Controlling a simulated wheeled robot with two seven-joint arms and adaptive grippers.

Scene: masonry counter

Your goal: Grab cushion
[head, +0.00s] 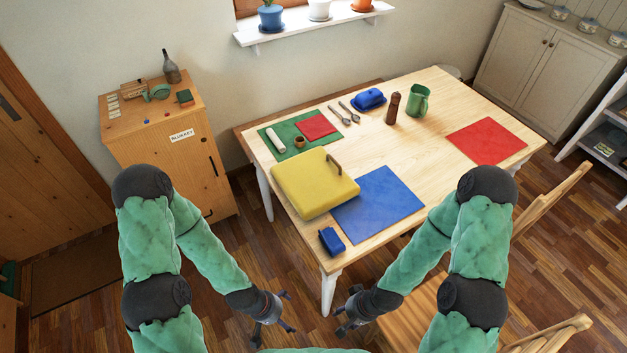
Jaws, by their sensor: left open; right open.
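The cushion (310,186) is yellow and square, with a dark strap or handle near its right corner. It lies on the wooden table's near left part, beside a blue mat (378,205). My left gripper (286,312) is open and empty, low in front of the table near its front left leg. My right gripper (343,318) is open and empty, just to the right of the left one. Both are apart from the cushion, nearer to me than the table edge.
On the table (440,130) are a small blue box (331,240) at the near corner, a green mat (290,128) with small items, a blue butter dish (369,100), a brown mill (392,108), a green jug (418,100) and a red mat (487,141). Wooden chairs stand at right.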

